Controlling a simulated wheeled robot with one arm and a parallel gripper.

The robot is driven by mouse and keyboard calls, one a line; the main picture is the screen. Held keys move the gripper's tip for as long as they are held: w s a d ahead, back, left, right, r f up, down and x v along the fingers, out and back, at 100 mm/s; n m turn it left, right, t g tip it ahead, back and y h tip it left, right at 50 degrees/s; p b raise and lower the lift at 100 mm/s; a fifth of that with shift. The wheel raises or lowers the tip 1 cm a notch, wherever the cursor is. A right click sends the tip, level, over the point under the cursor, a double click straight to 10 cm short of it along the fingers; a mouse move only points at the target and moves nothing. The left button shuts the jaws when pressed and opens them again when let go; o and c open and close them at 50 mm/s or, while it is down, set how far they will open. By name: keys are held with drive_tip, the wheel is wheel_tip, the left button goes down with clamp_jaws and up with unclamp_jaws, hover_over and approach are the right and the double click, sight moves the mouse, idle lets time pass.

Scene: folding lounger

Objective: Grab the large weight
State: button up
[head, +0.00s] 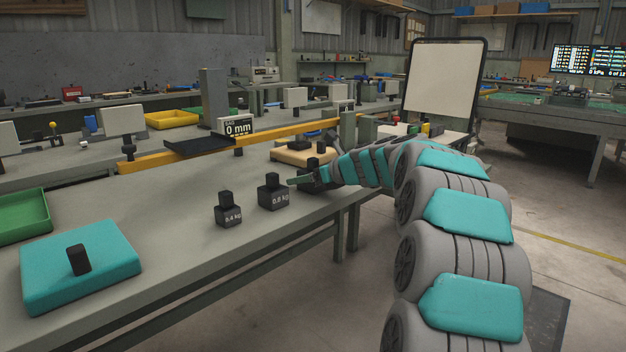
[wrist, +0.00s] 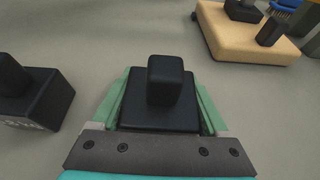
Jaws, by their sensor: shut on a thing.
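Three black block weights with square knobs stand in a row on the grey workbench. The large weight (head: 313,172) is the farthest in the row and is partly hidden by my gripper (head: 303,181) in the head view. In the wrist view the large weight (wrist: 165,82) sits between the two green fingers of my gripper (wrist: 160,104), which are shut on its sides. Whether it is clear of the bench cannot be told. The 0.4 kg weight (head: 228,213) stands nearer the front.
A teal pad (head: 105,262) with a black peg lies at the bench's left end, beside a green tray (head: 22,217). A tan block (head: 290,155) with dark pieces lies behind the large weight. A yellow beam (head: 285,132) runs along the back. Bench (head: 170,205) between is clear.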

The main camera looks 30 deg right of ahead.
clamp_jaws()
idle(0.3)
idle(0.3)
